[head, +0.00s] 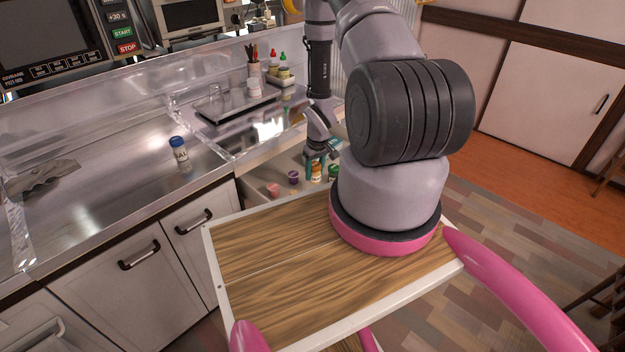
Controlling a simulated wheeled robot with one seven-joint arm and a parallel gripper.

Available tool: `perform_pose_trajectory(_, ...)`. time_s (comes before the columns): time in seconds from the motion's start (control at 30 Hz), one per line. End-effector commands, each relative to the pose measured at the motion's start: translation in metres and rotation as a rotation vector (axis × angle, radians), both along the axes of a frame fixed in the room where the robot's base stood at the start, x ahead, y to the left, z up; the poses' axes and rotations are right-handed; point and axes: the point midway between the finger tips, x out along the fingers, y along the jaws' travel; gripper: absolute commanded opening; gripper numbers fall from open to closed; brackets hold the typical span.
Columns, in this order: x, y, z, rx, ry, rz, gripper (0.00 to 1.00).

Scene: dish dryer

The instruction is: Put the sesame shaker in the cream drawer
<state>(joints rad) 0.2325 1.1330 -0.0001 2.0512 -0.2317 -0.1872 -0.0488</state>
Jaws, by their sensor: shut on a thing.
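My gripper (317,163) is at the far end of my arm, pointing down over the open cream drawer (258,186) under the counter. Its teal fingers are shut on a small orange-brown shaker (316,173), which I take to be the sesame shaker; its label is too small to read. The shaker looks upright and low in the drawer. I cannot tell whether it touches the drawer floor. My arm hides the drawer's right part.
In the drawer are a pink-topped container (273,190), a purple-topped jar (293,177) and a green item (333,171) close to the gripper. A blue-capped shaker (179,152) and a grey cloth-like item (42,178) are on the steel counter (110,160). A tray (236,103) is farther back.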

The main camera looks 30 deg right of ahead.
Motion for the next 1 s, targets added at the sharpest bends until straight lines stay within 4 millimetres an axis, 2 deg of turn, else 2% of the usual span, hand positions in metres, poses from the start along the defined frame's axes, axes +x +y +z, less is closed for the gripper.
perform_pose_trajectory(0.03,0.000,0.000,-0.008,0.000,0.000,0.001,0.00)
perform_pose_trajectory(0.27,0.000,0.000,-0.026,0.000,0.001,0.000,0.00)
perform_pose_trajectory(0.5,0.000,0.000,-0.058,-0.001,0.001,-0.001,0.00)
perform_pose_trajectory(0.87,0.000,0.000,-0.061,-0.001,0.000,-0.001,0.00)
perform_pose_trajectory(0.9,0.000,0.000,-0.060,-0.001,0.000,-0.001,0.67)
perform_pose_trajectory(0.93,0.000,0.000,-0.060,-0.001,0.000,-0.001,0.79)
perform_pose_trajectory(1.0,0.000,0.000,-0.060,-0.001,0.000,-0.001,0.82)
